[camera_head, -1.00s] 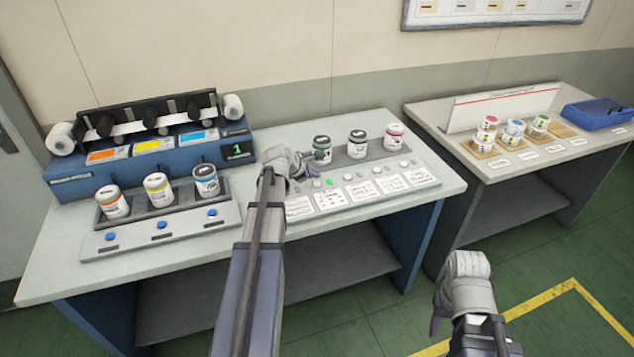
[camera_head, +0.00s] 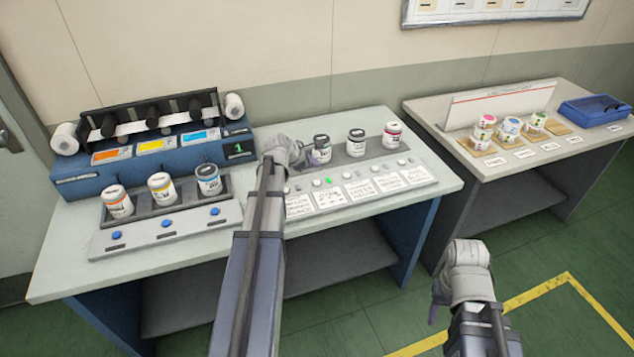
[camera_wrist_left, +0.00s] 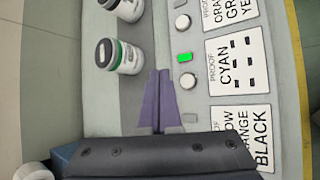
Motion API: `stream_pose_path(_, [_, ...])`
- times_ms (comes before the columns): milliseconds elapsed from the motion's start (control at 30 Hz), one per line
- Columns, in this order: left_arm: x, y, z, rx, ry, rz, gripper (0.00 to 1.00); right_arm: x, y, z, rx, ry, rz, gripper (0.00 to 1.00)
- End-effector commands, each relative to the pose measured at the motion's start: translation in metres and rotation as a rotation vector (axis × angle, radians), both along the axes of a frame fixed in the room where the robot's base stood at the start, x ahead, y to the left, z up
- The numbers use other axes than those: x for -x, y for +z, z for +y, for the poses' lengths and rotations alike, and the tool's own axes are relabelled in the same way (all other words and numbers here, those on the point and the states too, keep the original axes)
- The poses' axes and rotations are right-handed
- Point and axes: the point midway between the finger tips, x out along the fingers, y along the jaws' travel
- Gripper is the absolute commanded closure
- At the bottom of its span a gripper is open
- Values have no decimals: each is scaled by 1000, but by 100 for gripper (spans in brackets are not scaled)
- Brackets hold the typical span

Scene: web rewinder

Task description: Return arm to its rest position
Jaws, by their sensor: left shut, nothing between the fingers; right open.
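My left arm reaches in over the front of the left bench, and its gripper (camera_head: 308,158) is above the right-hand panel, just left of a dark-lidded jar (camera_head: 321,149). In the left wrist view the purple fingers (camera_wrist_left: 160,100) are shut together with nothing between them. They point toward a green-banded jar (camera_wrist_left: 119,56) and a lit green indicator (camera_wrist_left: 184,58), and I see no clear contact. My right gripper (camera_head: 436,308) hangs low in front of the benches over the floor, away from any object; its fingers are only partly seen.
A blue machine (camera_head: 150,150) with rollers stands at the bench's left, with a tray of three jars (camera_head: 161,188) before it. Proof cards (camera_head: 329,199) line the right panel. A second bench (camera_head: 450,140) holds small stacked pots (camera_head: 509,128) and a blue bin (camera_head: 595,110). Green floor lies in front.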

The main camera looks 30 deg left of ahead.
Motion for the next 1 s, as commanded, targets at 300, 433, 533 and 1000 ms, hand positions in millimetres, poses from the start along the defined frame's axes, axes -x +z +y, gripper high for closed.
stream_pose_path(300, [1, -1, -8, -13, -24, 7, 100, 0, 1, 0, 0, 0, 0, 50])
stream_pose_path(433, [7, -7, -57, -107, -192, 54, 100, 0, 4, 0, 0, 0, 0, 50])
stream_pose_path(533, [23, -16, -122, -247, -448, 117, 100, 0, 7, 0, 0, 0, 0, 50])
stream_pose_path(1000, [200, -41, -349, -918, -1948, 315, 100, 0, 25, 0, 0, 0, 0, 50])
